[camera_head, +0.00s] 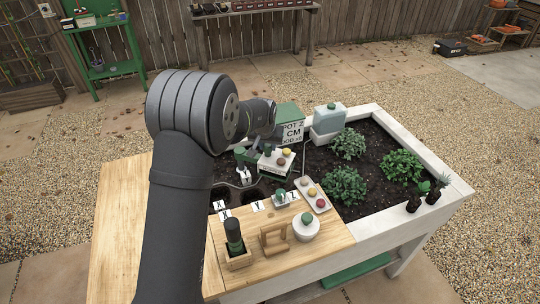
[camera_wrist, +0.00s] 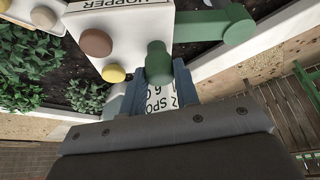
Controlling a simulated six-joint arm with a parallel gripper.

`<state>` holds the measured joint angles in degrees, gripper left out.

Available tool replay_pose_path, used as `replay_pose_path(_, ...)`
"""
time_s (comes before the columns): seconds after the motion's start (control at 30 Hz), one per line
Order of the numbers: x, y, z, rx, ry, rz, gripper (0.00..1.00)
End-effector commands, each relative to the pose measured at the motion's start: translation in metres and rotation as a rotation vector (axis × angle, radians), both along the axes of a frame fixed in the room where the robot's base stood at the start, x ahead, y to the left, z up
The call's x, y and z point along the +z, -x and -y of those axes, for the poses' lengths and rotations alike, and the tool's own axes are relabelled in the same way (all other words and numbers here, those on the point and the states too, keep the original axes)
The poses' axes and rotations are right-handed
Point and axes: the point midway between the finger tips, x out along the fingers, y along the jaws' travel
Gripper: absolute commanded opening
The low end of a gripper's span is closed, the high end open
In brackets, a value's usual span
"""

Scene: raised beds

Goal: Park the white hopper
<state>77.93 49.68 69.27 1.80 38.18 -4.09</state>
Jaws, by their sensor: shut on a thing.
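The white hopper (camera_head: 272,170) is a box with a white top carrying brown, yellow and green knobs. It is over the soil in the middle of the bed; whether it touches the soil is unclear. In the wrist view the hopper (camera_wrist: 125,22) shows its "HOPPER" lettering upside down. My gripper (camera_wrist: 160,75) has its blue-grey fingers on either side of the green knob (camera_wrist: 158,56), shut on it. In the head view my arm hides much of the gripper. The white sign (camera_head: 292,132) reading "SPOT Z" and "CM" stands just behind the hopper.
Lettered cards, including a Y card (camera_head: 257,206), line the wooden worktop (camera_head: 130,230). A white tray with knobs (camera_head: 314,195), a white pot (camera_head: 305,230), a wooden stand (camera_head: 273,240) and a dark bottle (camera_head: 235,236) are in front. Leafy plants (camera_head: 346,184) grow right of the hopper.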

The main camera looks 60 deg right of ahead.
Motion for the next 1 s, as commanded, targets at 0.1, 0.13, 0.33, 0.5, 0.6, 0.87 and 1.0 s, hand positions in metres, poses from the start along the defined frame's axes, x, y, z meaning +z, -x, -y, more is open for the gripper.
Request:
replay_pose_path(0.1,0.001,0.0,-0.008,0.0,0.001,0.0,0.2)
replay_pose_path(0.13,0.001,0.0,-0.01,0.0,0.001,0.0,0.21)
replay_pose_path(0.33,0.001,0.0,-0.012,0.0,0.001,0.0,0.21)
replay_pose_path(0.5,0.001,-0.001,-0.013,0.001,0.001,0.001,0.21)
replay_pose_path(0.6,0.001,-0.002,-0.017,0.001,0.001,0.001,0.21)
replay_pose_path(0.87,0.001,-0.004,-0.03,0.001,0.002,0.001,0.21)
replay_pose_path(1.0,0.001,-0.004,-0.03,0.002,0.002,0.002,0.21)
